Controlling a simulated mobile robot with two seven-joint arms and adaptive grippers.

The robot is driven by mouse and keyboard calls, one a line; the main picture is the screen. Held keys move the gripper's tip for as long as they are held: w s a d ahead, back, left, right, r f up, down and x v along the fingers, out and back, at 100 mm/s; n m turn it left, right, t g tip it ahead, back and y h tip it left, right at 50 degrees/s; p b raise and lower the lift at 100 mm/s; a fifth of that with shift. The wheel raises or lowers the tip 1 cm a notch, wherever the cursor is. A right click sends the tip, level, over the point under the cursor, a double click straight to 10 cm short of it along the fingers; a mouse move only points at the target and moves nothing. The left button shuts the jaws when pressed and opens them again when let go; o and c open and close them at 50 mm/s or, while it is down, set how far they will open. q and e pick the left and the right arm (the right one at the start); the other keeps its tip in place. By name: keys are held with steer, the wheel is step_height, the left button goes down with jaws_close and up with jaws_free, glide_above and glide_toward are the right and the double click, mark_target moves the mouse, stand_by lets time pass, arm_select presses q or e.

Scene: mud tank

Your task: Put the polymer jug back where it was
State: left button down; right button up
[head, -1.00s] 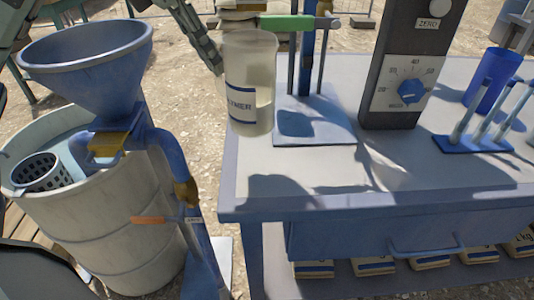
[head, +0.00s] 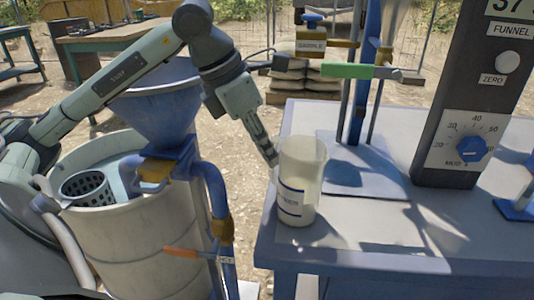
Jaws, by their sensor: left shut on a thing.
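My left gripper (head: 272,158) comes from behind and left and is shut on the jug's left side. The jug hides part of the fingertips. My right gripper is not in view.
A blue funnel (head: 155,100) stands above a pale drum (head: 140,230) on the left. The stand's green-handled valve (head: 350,71) overhangs behind the jug. A dark gauge box (head: 465,95) with a dial stands at right.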

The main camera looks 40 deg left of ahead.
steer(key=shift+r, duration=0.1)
arm_select(q)
steer(key=c, duration=2)
jaws_free()
steer(key=o, duration=0.4)
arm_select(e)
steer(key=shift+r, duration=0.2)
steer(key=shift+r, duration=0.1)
arm_select(q)
steer(key=v, duration=1.2)
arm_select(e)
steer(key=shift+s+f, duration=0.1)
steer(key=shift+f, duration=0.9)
